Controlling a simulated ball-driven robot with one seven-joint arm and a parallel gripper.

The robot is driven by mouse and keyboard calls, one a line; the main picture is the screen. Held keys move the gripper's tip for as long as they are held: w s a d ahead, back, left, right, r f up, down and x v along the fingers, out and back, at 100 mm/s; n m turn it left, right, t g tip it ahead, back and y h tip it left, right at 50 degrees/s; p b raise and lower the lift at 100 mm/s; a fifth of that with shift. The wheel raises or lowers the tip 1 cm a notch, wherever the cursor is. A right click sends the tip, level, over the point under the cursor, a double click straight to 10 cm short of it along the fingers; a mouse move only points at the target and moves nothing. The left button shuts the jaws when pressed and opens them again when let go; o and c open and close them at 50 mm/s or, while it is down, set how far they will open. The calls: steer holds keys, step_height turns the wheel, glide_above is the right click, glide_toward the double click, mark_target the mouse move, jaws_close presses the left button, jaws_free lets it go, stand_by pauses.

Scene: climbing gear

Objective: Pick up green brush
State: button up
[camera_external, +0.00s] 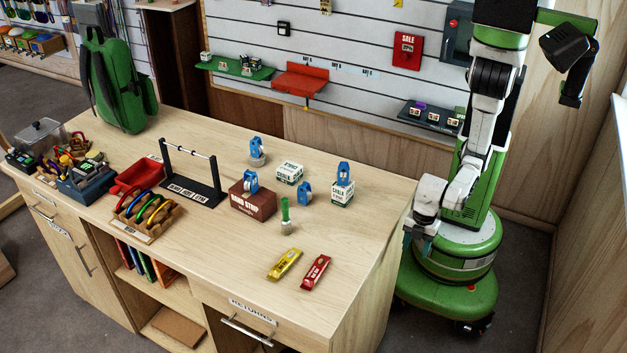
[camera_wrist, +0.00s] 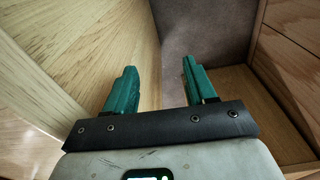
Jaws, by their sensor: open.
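The green brush (camera_external: 285,213) stands upright on the counter (camera_external: 225,269), its green handle up and a pale bristle end at the bottom. My gripper (camera_external: 419,243) hangs low beside the counter's right end, to the right of the brush and well apart from it. In the wrist view my gripper (camera_wrist: 157,85) has its two teal fingers spread with nothing between them. The brush does not show in the wrist view, which looks onto wood panels and grey floor.
Near the brush are a brown box (camera_external: 252,200), white boxes with blue devices, a yellow bar (camera_external: 284,264) and a red bar (camera_external: 315,272). A black stand (camera_external: 190,187) is further left.

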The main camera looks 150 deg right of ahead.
steer(key=w+a+r+n+t+y+b, duration=0.1)
steer(key=w+a+r+n+t+y, duration=0.15)
steer(key=w, duration=0.85)
steer(key=w+a+r+n+t+y+b, duration=0.15)
steer(key=w+r+n, duration=0.25)
steer(key=w, duration=0.6)
steer(key=w+d+r+n+b, duration=0.2)
steer(key=w+d+r+n, duration=0.55)
steer(key=w+r, duration=0.35)
step_height(320, 180, up, 8)
steer(key=n+g+h+b, duration=0.3)
steer(key=n+g+h, duration=0.15)
steer(key=n, duration=0.45)
glide_above(285, 198)
steer(key=shift+s+r+y, duration=0.1)
steer(key=shift+r+y, duration=0.05)
steer(key=shift+y, duration=0.3)
step_height(285, 198, down, 4)
steer(key=shift+f, duration=0.2)
steer(key=shift+w+f+p, duration=0.15)
steer(key=shift+f+p, duration=0.15)
steer(key=shift+f, duration=1.25)
steer(key=shift+w+f+p, duration=0.15)
steer(key=shift+f+p, duration=0.15)
steer(key=shift+f, duration=1.25)
jaws_close()
